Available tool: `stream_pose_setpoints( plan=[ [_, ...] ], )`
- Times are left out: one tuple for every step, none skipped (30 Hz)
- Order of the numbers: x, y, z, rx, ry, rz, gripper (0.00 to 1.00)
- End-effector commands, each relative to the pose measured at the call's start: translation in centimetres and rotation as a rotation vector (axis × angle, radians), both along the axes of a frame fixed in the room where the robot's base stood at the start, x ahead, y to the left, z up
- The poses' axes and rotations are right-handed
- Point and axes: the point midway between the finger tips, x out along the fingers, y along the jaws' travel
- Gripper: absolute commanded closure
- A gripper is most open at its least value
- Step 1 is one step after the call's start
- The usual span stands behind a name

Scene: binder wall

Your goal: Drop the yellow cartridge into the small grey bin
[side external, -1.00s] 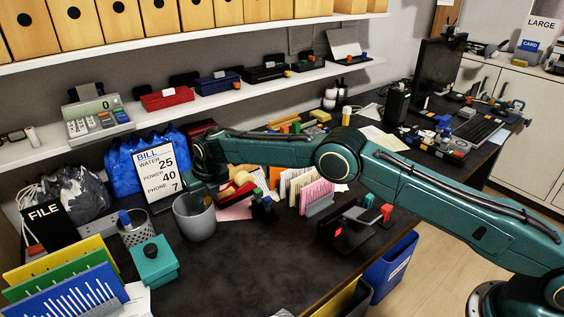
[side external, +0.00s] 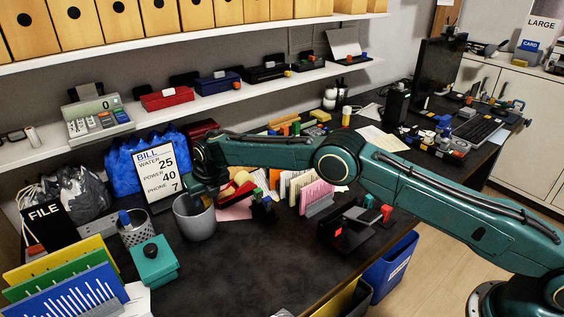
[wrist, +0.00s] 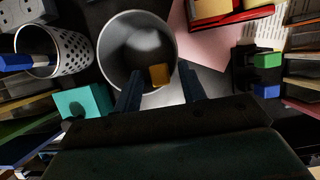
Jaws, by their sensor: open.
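The small grey bin (side external: 194,223) stands upright on the dark desk, and its round rim and inside also show in the wrist view (wrist: 104,62). The yellow cartridge (wrist: 159,74) shows within the bin's opening, toward its near side; I cannot tell whether it rests on the bottom. My gripper (side external: 203,192) points down over the bin's rim. In the wrist view, its two fingers (wrist: 161,80) are spread apart on either side of the cartridge, with gaps. The cartridge is hidden in the side view.
A mesh cup (side external: 137,230) and a teal box (side external: 154,262) stand left of the bin. A bill sign (side external: 160,172) is behind it. Pink paper and a small black holder (side external: 263,207) lie to its right. The desk in front is clear.

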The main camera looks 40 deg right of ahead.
Motion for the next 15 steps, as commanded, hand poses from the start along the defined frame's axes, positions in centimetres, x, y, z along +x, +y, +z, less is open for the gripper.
stream_pose_setpoints(
  plan=[
    [0.0, 0.0, 0.3, 0.000, -0.001, 0.000, 0.59],
    [0.0, 0.0, 0.5, 0.001, -0.002, 0.000, 0.59],
    [0.0, 0.0, 0.7, 0.001, -0.002, 0.000, 0.59],
    [0.0, 0.0, 1.0, 0.001, -0.002, 0.000, 0.59],
    [0.0, 0.0, 1.1, 0.000, -0.001, 0.000, 0.59],
    [-0.1, 0.0, 1.4, 0.000, -0.001, 0.000, 0.59],
    [-0.2, 0.0, 1.6, 0.000, -0.001, 0.000, 0.59],
    [-0.3, 0.0, 1.8, 0.000, -0.001, 0.000, 0.59],
    [-0.4, 0.0, 2.2, 0.001, -0.002, 0.000, 0.59],
    [-0.5, 0.0, 2.4, 0.000, -0.001, 0.000, 0.59],
    [-0.7, 0.0, 2.7, 0.000, -0.001, 0.000, 0.59],
    [-0.8, 0.0, 3.1, 0.000, -0.001, 0.000, 0.59],
    [-1.0, 0.0, 3.4, 0.000, -0.001, 0.001, 0.59],
    [-1.1, 0.0, 3.7, 0.000, -0.001, 0.000, 0.59],
    [-1.3, 0.0, 4.2, 0.000, -0.001, 0.001, 0.59]
  ],
)
